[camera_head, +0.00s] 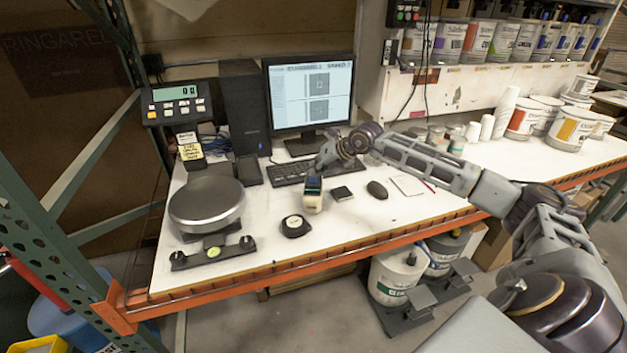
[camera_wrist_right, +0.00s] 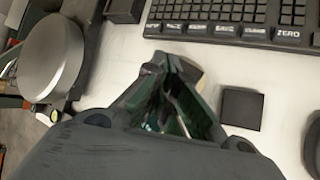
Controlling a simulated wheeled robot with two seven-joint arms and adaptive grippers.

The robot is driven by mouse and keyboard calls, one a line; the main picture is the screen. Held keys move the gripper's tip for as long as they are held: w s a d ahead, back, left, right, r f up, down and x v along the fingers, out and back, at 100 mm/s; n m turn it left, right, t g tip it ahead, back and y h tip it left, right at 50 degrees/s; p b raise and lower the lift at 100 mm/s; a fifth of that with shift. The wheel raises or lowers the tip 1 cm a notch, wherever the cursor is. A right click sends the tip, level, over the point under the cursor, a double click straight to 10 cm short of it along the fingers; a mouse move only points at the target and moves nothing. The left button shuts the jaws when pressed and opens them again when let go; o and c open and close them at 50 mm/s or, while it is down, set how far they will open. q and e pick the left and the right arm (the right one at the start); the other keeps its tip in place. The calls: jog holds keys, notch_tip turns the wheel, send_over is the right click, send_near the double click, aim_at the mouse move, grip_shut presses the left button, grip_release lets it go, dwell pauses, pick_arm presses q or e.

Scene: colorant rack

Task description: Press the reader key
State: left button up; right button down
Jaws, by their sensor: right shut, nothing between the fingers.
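My left gripper is not in view.
A black keyboard (camera_head: 289,172) and monitor (camera_head: 310,95) stand behind. A black square pad (camera_head: 342,193) and mouse (camera_head: 377,190) lie to the right. A round black tape measure (camera_head: 295,226) lies in front. A scale (camera_head: 207,203) stands left. Paint cans (camera_head: 522,120) stand at the back right.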

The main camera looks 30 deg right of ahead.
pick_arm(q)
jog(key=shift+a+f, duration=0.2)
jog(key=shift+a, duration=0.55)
pick_arm(e)
jog(key=shift+f, duration=0.2)
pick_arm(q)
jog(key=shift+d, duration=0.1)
pick_arm(e)
jog(key=shift+f, duration=0.1)
jog(key=shift+b, duration=0.3)
jog(key=shift+r+p, duration=0.3)
jog(key=shift+r, duration=0.45)
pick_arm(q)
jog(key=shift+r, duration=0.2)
